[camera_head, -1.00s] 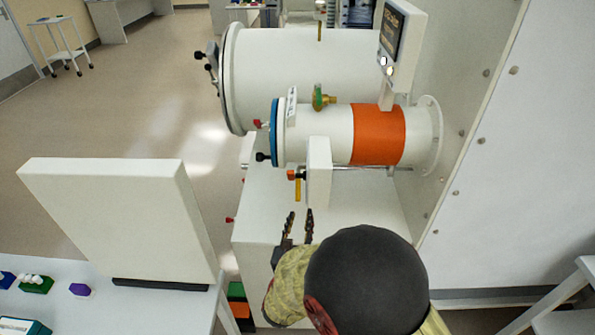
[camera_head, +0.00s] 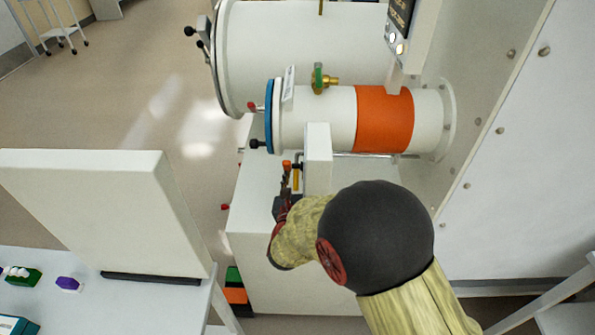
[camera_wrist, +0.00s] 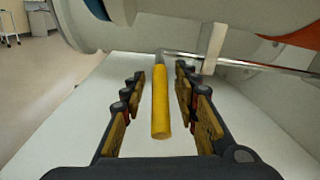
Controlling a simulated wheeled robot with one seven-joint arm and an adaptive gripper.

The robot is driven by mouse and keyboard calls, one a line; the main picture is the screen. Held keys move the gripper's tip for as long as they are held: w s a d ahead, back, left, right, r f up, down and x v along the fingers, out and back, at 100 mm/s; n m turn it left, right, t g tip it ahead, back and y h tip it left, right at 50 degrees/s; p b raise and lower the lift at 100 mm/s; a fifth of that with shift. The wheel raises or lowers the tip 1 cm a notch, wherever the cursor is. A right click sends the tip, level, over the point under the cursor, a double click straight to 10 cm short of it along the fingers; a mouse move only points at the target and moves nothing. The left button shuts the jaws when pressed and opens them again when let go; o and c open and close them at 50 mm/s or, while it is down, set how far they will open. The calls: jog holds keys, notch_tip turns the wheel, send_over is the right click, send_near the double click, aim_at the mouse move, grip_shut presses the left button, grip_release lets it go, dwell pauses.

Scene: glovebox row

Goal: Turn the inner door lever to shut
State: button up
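The lever shows as a yellow handle (camera_head: 296,181) below an orange-red piece, beside a white upright block (camera_head: 318,160) in front of the small airlock tube. In the wrist view the yellow handle (camera_wrist: 160,105) points toward me, between my two fingers. My gripper (camera_wrist: 160,72) is open, with a finger on each side of the handle and a visible gap to both. In the head view my gripper (camera_head: 290,182) is small and partly hidden by my wrist. Whether this lever works the inner door cannot be told here.
The small white tube (camera_head: 325,118) has an orange band (camera_head: 384,118) and a blue-rimmed door (camera_head: 269,115). A larger tube (camera_head: 300,45) lies behind. A thin metal rod (camera_wrist: 240,62) runs past the lever. A white panel (camera_head: 100,210) stands at the left.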

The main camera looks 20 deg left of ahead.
jog(key=shift+w, duration=0.35)
jog(key=shift+c, duration=0.3)
grip_shut()
jog(key=shift+a, duration=0.1)
dwell(0.4)
